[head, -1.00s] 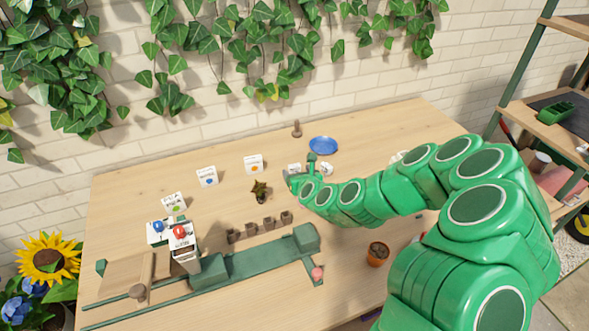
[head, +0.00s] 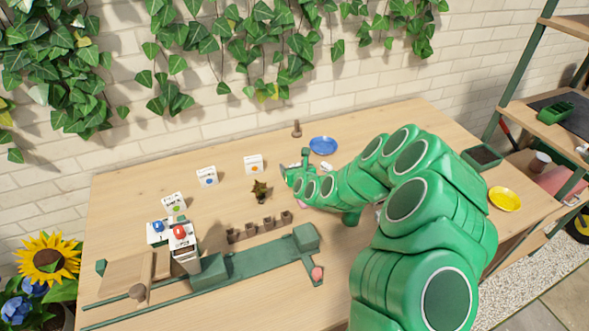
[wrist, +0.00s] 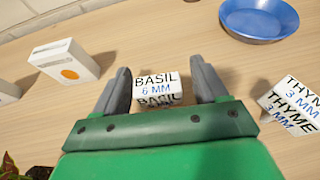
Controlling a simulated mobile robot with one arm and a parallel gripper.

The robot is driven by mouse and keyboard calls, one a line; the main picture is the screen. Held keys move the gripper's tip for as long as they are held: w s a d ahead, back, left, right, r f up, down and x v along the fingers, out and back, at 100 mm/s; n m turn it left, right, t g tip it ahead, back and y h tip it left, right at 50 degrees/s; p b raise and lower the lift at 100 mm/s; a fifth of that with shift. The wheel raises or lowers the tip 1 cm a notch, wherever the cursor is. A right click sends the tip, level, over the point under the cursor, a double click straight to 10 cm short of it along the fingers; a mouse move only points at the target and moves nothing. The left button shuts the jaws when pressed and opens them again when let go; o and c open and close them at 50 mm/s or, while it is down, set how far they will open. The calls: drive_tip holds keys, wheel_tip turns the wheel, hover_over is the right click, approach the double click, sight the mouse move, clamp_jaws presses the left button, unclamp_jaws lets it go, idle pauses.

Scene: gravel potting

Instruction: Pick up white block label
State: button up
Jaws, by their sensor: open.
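A white block label (wrist: 157,82) reading "BASIL 6 MM" lies on the table between the two fingers of my gripper (wrist: 161,70) in the wrist view. My gripper is open, with a finger on each side of the block; I cannot tell whether either touches it. A second white block label (wrist: 293,102), reading "THYME 3 MM", lies to the right, outside the fingers. In the head view it shows as a small white block (head: 326,166) right of my gripper (head: 298,168), whose fingers are small and partly hidden by the arm.
A blue dish (head: 323,145) sits behind my gripper. White dot cards (head: 253,165) (head: 207,177) stand to the left. A small dark plant (head: 260,190) and a row of brown pots (head: 257,229) are in front. A yellow dish (head: 505,199) and dark tray (head: 482,158) are at right.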

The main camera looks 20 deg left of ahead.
drive_tip(key=shift+w+a, duration=0.15)
drive_tip(key=shift+a, duration=0.05)
drive_tip(key=shift+f, duration=0.1)
drive_tip(key=c, duration=1)
drive_tip(key=shift+r, duration=0.75)
drive_tip(key=shift+s+d+r, duration=1.3)
drive_tip(key=shift+s+r, duration=0.6)
drive_tip(key=shift+r, duration=0.05)
drive_tip(key=shift+s+d+r, duration=1.3)
drive_tip(key=shift+s+r, duration=0.6)
drive_tip(key=shift+s+d+r, duration=1.3)
drive_tip(key=shift+s+r, duration=0.6)
drive_tip(key=shift+r, duration=0.05)
